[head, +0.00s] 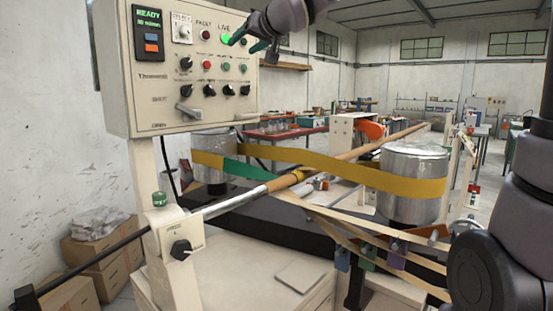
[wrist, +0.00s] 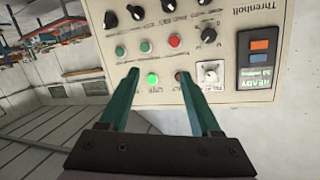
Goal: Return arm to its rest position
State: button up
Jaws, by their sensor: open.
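My gripper (head: 258,44) is in front of the upper right of the cream control panel (head: 160,105) in the head view. In the wrist view its two green fingers (wrist: 168,98) are apart, with nothing held between them. The lit button also shows in the head view (head: 226,39), close to the fingertips. I cannot tell whether a finger touches the panel. The panel's display (head: 149,15) reads READY.
Below the panel, a metal mandrel (head: 235,202) runs diagonally across the winder. A yellow belt (head: 310,164) loops around two metal drums (head: 412,185). Cardboard boxes (head: 95,255) stand at lower left.

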jog(key=s+d+f+m+g+h, duration=0.1)
jog(key=s+d+f+m+h, duration=0.15)
jog(key=d, duration=0.55)
jog(key=s+d+f+m+h, duration=0.1)
jog(key=s+d+f+h, duration=0.2)
jog(key=d, duration=0.5)
jog(key=s+d+f+m+g+h, duration=0.15)
jog(key=d+f, duration=0.25)
jog(key=d, duration=0.4)
jog(key=s+d+f+m+g, duration=0.1)
jog(key=s+d+f, duration=0.4)
jog(key=s, duration=0.2)
jog(key=s+d+f+m+g, duration=0.2)
jog(key=s+d+f, duration=0.3)
jog(key=s, duration=0.2)
jog(key=shift+s+d+f, duration=0.15)
jog(key=shift+s+f, duration=0.1)
jog(key=shift+s, duration=0.1)
